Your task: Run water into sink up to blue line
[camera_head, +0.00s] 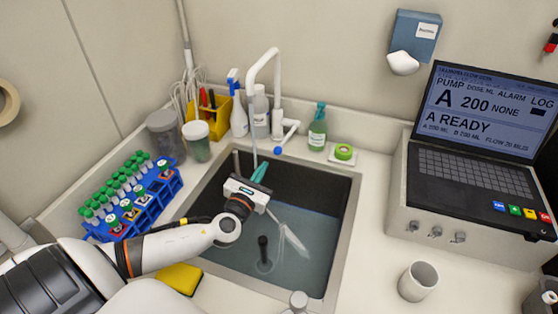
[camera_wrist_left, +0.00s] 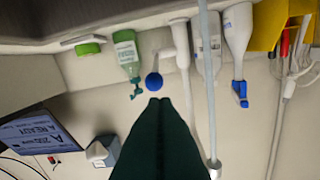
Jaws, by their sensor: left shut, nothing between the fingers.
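The sink (camera_head: 345,200) has dark walls and holds clear bluish water (camera_head: 310,240). A thin blue line (camera_head: 312,208) shows along the far wall, at or very near the water's edge; I cannot tell the exact gap. The white faucet (camera_head: 265,62) arches over the sink, and a pale stream (camera_head: 253,125) falls from its spout. Its lever ends in a blue knob (camera_head: 278,150), also in the left wrist view (camera_wrist_left: 153,81). My left gripper (camera_head: 262,168) is shut and empty over the sink, below the knob and apart from it. Its dark green fingers (camera_wrist_left: 158,103) point toward the knob.
A blue tube rack (camera_head: 150,208) is left, a yellow sponge (camera_head: 180,278) in front. A laptop-like pump console (camera_head: 470,170) and white cup (camera_head: 418,281) are right. A dark upright piece (camera_head: 263,248) stands in the water.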

